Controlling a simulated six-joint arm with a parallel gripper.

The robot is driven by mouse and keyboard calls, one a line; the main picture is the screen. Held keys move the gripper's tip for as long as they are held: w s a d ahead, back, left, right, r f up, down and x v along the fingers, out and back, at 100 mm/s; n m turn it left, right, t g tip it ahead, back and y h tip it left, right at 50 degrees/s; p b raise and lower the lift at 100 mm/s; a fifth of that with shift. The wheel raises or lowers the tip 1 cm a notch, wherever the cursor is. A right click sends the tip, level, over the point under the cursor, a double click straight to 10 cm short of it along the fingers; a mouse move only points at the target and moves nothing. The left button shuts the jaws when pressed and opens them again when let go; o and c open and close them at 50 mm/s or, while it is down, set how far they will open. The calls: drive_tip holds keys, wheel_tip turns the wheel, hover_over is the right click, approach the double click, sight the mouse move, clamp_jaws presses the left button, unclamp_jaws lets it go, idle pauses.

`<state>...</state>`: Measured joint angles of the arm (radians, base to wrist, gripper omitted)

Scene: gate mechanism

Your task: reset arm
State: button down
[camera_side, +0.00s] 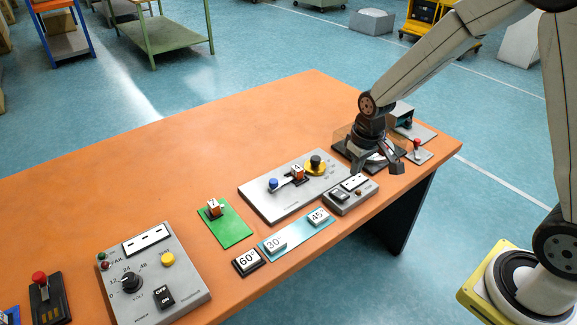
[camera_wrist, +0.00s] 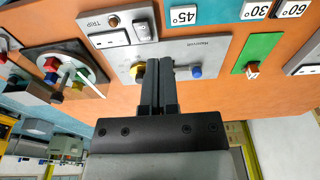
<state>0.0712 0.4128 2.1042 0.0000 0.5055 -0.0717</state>
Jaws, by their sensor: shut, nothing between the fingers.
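My gripper (camera_side: 377,156) hangs above the far right part of the orange table. In the wrist view its two fingers (camera_wrist: 158,70) are together, with nothing between them. Beyond them in that view lies a grey mechanism plate (camera_wrist: 215,52), also in the side view (camera_side: 255,195). It carries a blue knob (camera_side: 273,184), a numbered cube (camera_side: 297,172) and a yellow disc (camera_side: 315,167) with a black knob. The fingers partly cover the plate in the wrist view. The cube is hidden there.
A TRIP box (camera_side: 351,194) stands beside the plate. A green card (camera_side: 230,228) bears another cube (camera_side: 214,207). Angle tiles (camera_side: 274,246) lie along the front. A dial unit (camera_wrist: 50,62) and a red-knobbed lever (camera_side: 417,146) are near my gripper. The table's back left is clear.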

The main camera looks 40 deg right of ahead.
drive_tip(key=s+a+r+t, duration=0.1)
drive_tip(key=s+a+r, duration=0.1)
drive_tip(key=s, duration=0.9)
drive_tip(key=shift+s+a+r, duration=0.3)
drive_tip(key=shift+a+r, duration=0.1)
drive_tip(key=shift+r, duration=0.2)
